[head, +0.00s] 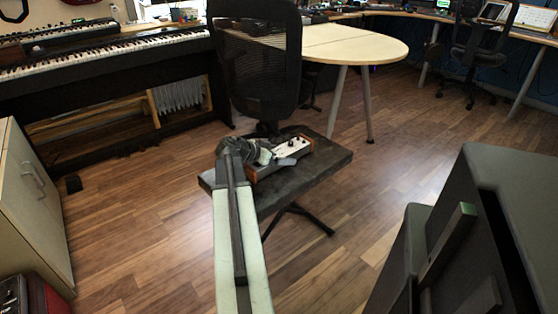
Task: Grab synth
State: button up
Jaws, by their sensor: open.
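A small synth (292,148) with a pale, knobbed top panel and brown wooden sides lies on a dark padded bench (325,163) in the middle of the head view. My arm reaches forward from the bottom of the picture to the bench. My gripper (274,158) is open at the synth's near left part and covers some of it. The fingers look very close to the synth or over it; I cannot tell whether they touch it. The synth's left part is hidden behind my gripper.
A black mesh office chair (258,65) stands right behind the bench. A digital piano (110,50) is at the back left, a pale cabinet (35,200) at the left. A rounded table (350,45) stands behind.

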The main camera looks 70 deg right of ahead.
grip_shut()
jog(key=shift+r, duration=0.1)
